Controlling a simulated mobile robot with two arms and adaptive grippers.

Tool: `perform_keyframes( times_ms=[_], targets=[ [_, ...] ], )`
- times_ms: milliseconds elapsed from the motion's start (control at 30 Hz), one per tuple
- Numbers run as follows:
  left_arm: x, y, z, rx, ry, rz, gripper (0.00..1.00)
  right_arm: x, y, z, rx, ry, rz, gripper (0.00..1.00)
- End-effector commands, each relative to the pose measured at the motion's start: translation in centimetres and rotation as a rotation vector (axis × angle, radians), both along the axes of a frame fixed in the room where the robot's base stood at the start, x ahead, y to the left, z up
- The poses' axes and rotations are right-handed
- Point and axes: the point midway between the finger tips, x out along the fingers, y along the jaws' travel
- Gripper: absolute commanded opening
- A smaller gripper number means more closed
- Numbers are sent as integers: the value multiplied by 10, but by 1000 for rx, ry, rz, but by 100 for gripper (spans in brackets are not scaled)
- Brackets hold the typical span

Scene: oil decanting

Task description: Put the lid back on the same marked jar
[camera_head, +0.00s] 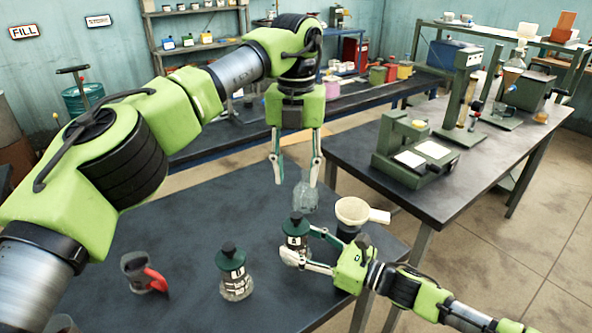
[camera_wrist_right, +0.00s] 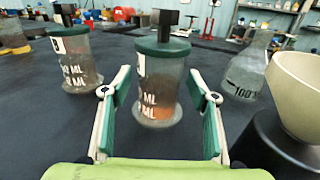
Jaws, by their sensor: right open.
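A clear jar with a dark green lid and black knob (camera_wrist_right: 160,88) stands upright between the fingers of my right gripper (camera_wrist_right: 160,96). Brownish content shows low in it, and its lid sits on top. It also shows in the head view (camera_head: 297,224), where my right gripper (camera_head: 300,246) reaches it from the right, open. A second lidded jar (camera_head: 235,277) stands to the left, and shows in the wrist view (camera_wrist_right: 76,62). Both carry white marks. My left gripper (camera_head: 297,170) hangs open, pointing down, above a clear flask (camera_head: 306,194). Whether its fingertips touch the flask is unclear.
A cream funnel (camera_head: 352,210) on a black stand is right of the jar. A dark cup with a red handle (camera_head: 140,270) is on the table's left. The table (camera_head: 200,220) is bare between. A bench with instruments (camera_head: 450,185) stands at right.

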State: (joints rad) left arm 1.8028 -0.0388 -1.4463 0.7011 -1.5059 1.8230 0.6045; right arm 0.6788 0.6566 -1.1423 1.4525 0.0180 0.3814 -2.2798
Motion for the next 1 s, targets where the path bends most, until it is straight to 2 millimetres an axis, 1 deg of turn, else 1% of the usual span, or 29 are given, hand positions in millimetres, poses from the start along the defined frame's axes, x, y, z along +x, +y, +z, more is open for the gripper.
perform_keyframes(
  times_ms=[33, 300, 500, 600, 700, 1000],
  targets=[
    [0, 0, 0, 0, 0, 0, 38, -4, -8, -1, -2, 1, -2, 54],
    [0, 0, 0, 0, 0, 0, 38, -35, -57, -2, -2, 4, -3, 54],
    [0, 0, 0, 0, 0, 0, 38, -51, -84, -1, -2, 2, -1, 54],
    [0, 0, 0, 0, 0, 0, 38, -56, -91, 0, -2, 1, -1, 54],
    [0, 0, 0, 0, 0, 0, 38, -58, -94, 0, -1, 1, 1, 54],
    [0, 0, 1, 0, 0, 0, 38, -58, -94, 1, -1, 0, 0, 54]
  ],
)
